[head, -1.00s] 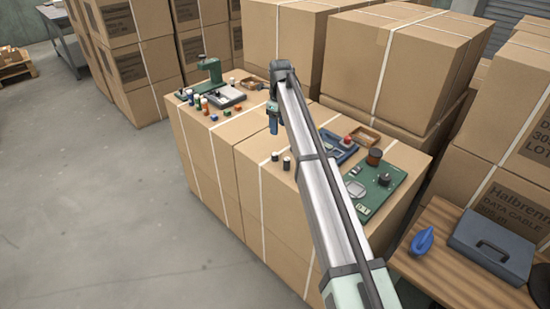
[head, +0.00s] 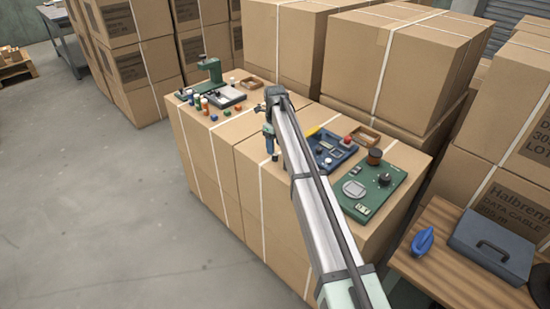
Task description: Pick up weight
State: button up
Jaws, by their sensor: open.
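My gripper (head: 269,150) points down over the near carton top, left of my long arm link. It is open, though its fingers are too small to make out. A small dark cylinder with a pale top (head: 275,157), possibly the weight, stands on the carton right at the fingertips. I cannot tell whether they touch it or are around it. A second such cylinder is hidden behind my arm. A black knob-like cylinder (head: 384,179) and a copper-brown spool (head: 375,156) stand on the green board (head: 365,208) at right.
A blue tray (head: 343,153) and a brown box (head: 366,138) lie right of my arm. A green stand (head: 210,72) and several small coloured pieces occupy the far left. Tall cartons (head: 395,60) rise behind. The carton's left front corner is clear.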

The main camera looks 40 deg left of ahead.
aim_at(275, 157)
jog(key=shift+f, duration=2.35)
jog(key=shift+c, duration=0.4)
grip_shut()
